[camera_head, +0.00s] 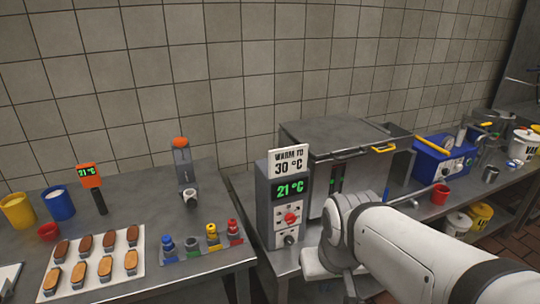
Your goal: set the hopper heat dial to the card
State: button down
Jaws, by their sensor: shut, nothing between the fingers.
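A grey control box (263,214) stands on the counter at the middle. A white card (290,160) on top of it reads "WARM TO 30 °C". Its green display (291,189) reads 21 °C. Below the display are a red knob (291,218) and a dark-and-silver knob (290,239); their exact settings are too small to read. My white arm reaches in from the lower right. The white end part of my gripper (318,262) is right of and below the knobs, apart from them in the picture. Its fingers are not clearly visible, and I see nothing held.
A grey metal machine (345,139) with a yellow-ended handle stands behind the box. On the left counter are a tray (120,275) of oval biscuits, several coloured bottles (213,234), an orange thermometer (89,176) also reading 21 °C, and cups. A blue machine (438,160) stands at right.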

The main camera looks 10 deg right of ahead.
aim_at(289, 218)
jog(key=u, duration=1.35)
jog(key=k, duration=1.35)
jog(key=z, duration=0.8)
jog(key=i, duration=0.5)
